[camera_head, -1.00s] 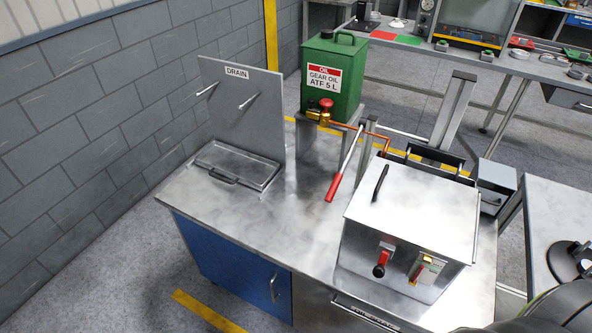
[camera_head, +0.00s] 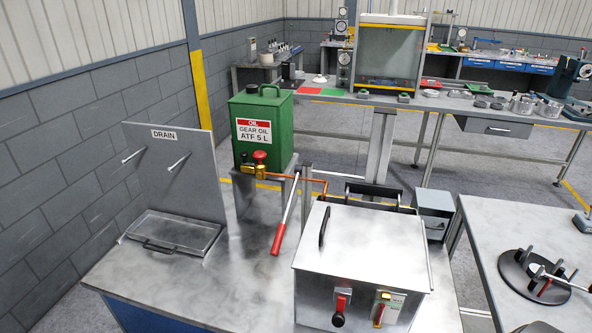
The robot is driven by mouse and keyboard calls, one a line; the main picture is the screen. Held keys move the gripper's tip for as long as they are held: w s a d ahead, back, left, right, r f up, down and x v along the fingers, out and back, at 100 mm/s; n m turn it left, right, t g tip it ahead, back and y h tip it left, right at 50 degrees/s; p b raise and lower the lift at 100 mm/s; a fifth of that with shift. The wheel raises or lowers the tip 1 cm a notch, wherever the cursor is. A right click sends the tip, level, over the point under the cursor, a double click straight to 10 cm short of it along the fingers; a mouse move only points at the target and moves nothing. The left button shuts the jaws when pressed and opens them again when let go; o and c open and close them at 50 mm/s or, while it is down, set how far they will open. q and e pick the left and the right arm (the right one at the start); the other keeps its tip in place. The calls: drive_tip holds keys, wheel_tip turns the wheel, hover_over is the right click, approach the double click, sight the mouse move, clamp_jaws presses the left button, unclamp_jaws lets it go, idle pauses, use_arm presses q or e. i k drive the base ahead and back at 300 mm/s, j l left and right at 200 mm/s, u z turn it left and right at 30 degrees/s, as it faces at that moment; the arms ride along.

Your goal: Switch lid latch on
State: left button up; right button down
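A steel box with a flat closed lid (camera_head: 362,238) stands on the front right of the metal bench. A black bar handle (camera_head: 324,226) is on the left part of the lid. On the box's front face are a red lever with a black knob (camera_head: 339,306) and, to its right, a small plate with a yellow label and a red toggle (camera_head: 381,309). Both red parts hang roughly downward. I cannot tell which one is the lid latch, and their lettering is too small to read. Neither of my grippers shows in the view.
A green gear oil can (camera_head: 263,128) with a valve stands behind. A red-handled lever (camera_head: 280,234) leans left of the box. A drain tray (camera_head: 172,236) is at the left. A side table (camera_head: 480,226) holds a round black fixture (camera_head: 535,277).

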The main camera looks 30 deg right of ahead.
sight(338, 320)
drive_tip(key=z, duration=1.3)
